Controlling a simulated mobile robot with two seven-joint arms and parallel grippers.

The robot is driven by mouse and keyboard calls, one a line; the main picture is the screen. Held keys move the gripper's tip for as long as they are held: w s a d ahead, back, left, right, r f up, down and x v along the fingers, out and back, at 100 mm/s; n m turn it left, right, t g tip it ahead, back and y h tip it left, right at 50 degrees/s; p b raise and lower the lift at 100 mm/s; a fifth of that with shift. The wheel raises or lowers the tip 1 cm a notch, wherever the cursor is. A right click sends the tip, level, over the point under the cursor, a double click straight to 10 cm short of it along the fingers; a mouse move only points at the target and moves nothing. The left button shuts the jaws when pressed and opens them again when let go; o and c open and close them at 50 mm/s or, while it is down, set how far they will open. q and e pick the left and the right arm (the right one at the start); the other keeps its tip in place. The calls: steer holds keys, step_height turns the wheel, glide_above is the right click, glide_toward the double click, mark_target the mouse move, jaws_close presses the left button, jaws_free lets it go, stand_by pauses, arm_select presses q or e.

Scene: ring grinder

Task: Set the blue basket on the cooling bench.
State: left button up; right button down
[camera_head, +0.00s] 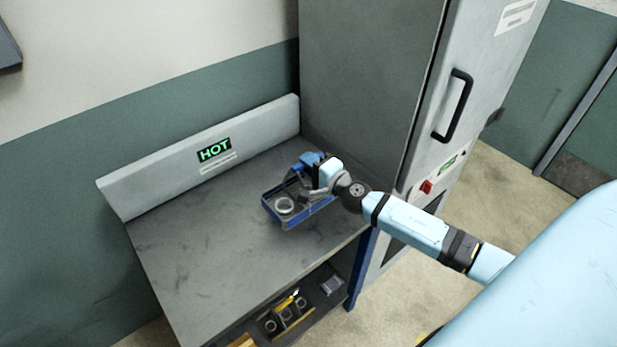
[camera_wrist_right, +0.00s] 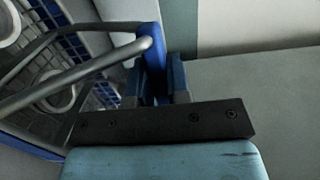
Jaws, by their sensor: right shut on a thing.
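The blue basket (camera_head: 293,219) holds a pale ring in the head view and is over the right part of the grey cooling bench (camera_head: 200,255), which has a green HOT sign (camera_head: 214,150) on its back panel. I cannot tell whether the basket touches the bench top. My right gripper (camera_head: 317,168) is shut on the basket's handle. In the right wrist view, its fingers (camera_wrist_right: 165,82) pinch the blue handle grip (camera_wrist_right: 152,45), and grey handle bars run left to the mesh basket (camera_wrist_right: 75,45) with rings inside. My left gripper is not in view.
A tall grey cabinet (camera_head: 365,90) with a black door handle (camera_head: 455,105) stands against the bench's right end. A lower shelf under the bench holds dark trays with small parts (camera_head: 285,315). The left half of the bench top is clear.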

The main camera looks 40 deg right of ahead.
step_height(320, 180, down, 3)
steer(key=shift+f+b, duration=0.2)
steer(key=shift+b, duration=1.05)
steer(key=shift+f, duration=0.15)
steer(key=c, duration=1.1)
jaws_free()
